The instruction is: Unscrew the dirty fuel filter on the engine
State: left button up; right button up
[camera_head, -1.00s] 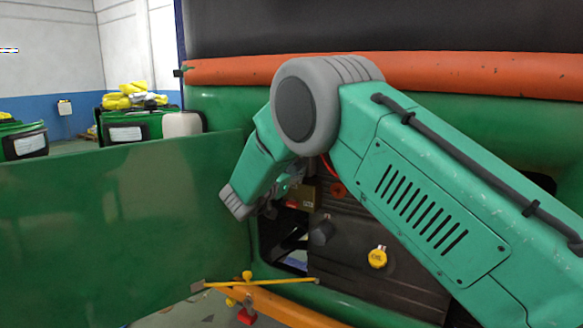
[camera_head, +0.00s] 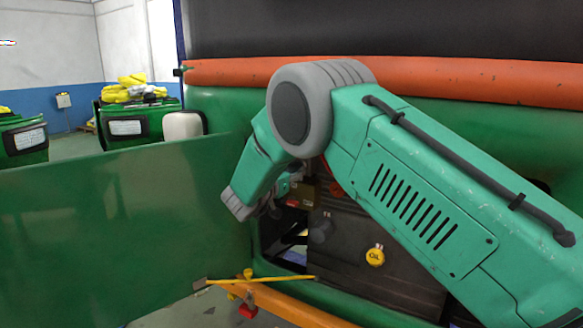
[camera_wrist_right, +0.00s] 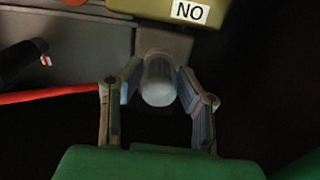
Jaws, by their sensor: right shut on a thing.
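The fuel filter (camera_wrist_right: 158,88) is a pale, cloudy cylinder under a grey block in the right wrist view. My right gripper (camera_wrist_right: 159,72) has one finger on each side of it and is shut on it. The filter's top meets the block, and I cannot tell whether any gap is there. In the head view my right arm reaches down to the engine (camera_head: 350,235), and its gripper (camera_head: 273,202) is small, dark and mostly hidden there. My left gripper is not in view.
A yellow oil cap (camera_head: 375,255) sits on the engine. An olive box (camera_wrist_right: 160,8) with a "NO" label is above the filter. A red cable (camera_wrist_right: 50,96) runs at the left. A green panel (camera_head: 120,220) stands at the left, with a yellow rod (camera_head: 260,280) low in front.

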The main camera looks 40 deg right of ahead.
jog(key=shift+w+d+r+n+p, duration=0.15)
jog(key=shift+r+n+p, duration=0.4)
jog(key=shift+n+p, duration=0.6)
jog(key=shift+f, duration=0.1)
